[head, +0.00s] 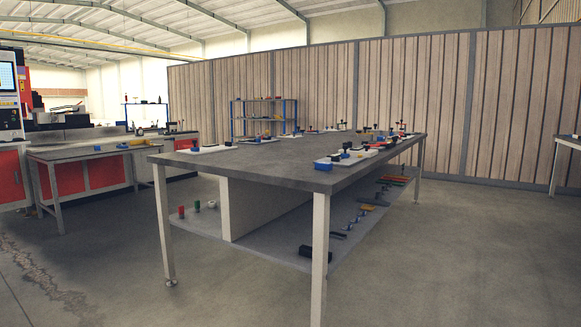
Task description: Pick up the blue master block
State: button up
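Several small blue items are in view, and at this size I cannot tell which one is the blue master block. One blue block (323,164) sits at the near right corner of the large grey workbench (240,170), by a white plate with dark-topped parts. Another blue piece (381,138) shows further back along the right edge, among more small parts. A small blue item (97,148) lies on the lower table at left. My gripper is not in view.
The workbench has a lower shelf (270,238) with several small parts. A side table (85,155), red cabinets (70,177) and a machine stand at left. A blue-framed rack (264,118) stands behind, before a panelled wall. The concrete floor in front and at right is clear.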

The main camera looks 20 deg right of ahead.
aim_at(320, 165)
jog(key=i+l+u, duration=0.15)
jog(key=l, duration=0.2)
jog(key=i+l+u, duration=0.1)
jog(key=l, duration=0.25)
jog(key=i+l+u, duration=0.15)
jog(key=l, duration=0.2)
jog(key=i+l+u, duration=0.1)
jog(key=l, duration=0.3)
jog(key=i+l+u, duration=0.15)
jog(key=l, duration=0.2)
jog(key=k, duration=0.05)
